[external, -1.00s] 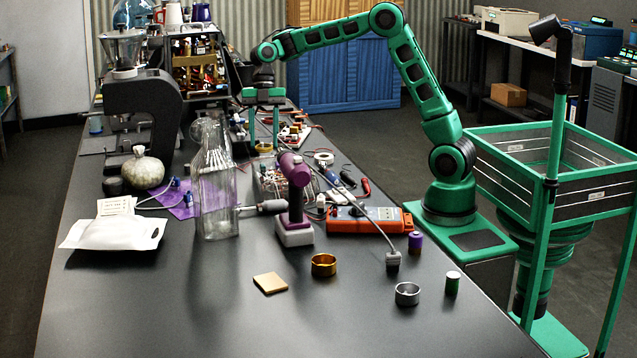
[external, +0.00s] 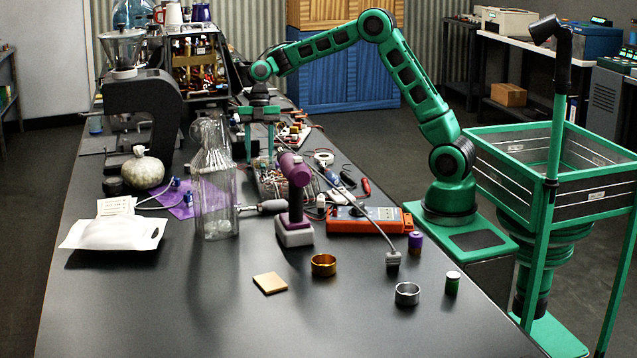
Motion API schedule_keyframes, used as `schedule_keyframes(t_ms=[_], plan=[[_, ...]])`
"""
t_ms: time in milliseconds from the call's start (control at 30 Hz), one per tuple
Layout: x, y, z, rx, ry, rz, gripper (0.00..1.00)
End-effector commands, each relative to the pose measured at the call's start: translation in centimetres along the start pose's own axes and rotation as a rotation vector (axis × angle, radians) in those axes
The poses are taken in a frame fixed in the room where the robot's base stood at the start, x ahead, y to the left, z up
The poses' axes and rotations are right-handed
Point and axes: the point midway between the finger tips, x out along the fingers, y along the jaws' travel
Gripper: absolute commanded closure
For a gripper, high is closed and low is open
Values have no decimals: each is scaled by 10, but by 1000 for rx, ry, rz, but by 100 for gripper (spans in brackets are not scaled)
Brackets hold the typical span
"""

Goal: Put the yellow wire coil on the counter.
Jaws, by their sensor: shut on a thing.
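My gripper (external: 260,158) points down over the far middle of the counter (external: 150,310), behind the glass bottle and the purple tool. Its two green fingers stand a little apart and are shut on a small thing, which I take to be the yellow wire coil. The coil itself is too small and dark to make out between the fingertips. I cannot tell whether it touches the counter.
A glass bottle (external: 214,195), a purple tool (external: 294,190) and an orange meter (external: 365,219) stand nearer the camera. A gold ring (external: 323,264) and a silver ring (external: 407,294) lie in front. The front left counter is clear.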

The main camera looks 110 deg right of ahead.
Motion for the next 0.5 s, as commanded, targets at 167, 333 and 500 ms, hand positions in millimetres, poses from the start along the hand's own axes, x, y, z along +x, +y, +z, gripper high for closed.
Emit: schedule_keyframes(t_ms=[167, 333, 500], plan=[[2, 0, 0, 0, 0, -1, 38], [1, 0, 0, 0, 0, 0, 38], [-1, 0, 0, 0, 0, 1, 38]])
